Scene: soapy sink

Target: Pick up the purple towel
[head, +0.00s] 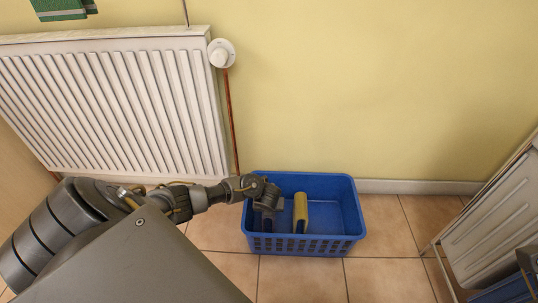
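No purple towel shows in the head view. My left gripper (268,215) reaches down into the left part of a blue plastic basket (305,245) on the tiled floor. Its fingers are dark and small here, so I cannot tell whether they are open or shut, or whether they hold anything. My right gripper is not in view.
A yellow object (300,207) with a dark lower end stands in the basket, just right of my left gripper. A white radiator (115,105) is on the left, with a green cloth (60,8) above it. A pale panel (490,225) leans at the right. Tiles (385,225) beside the basket are clear.

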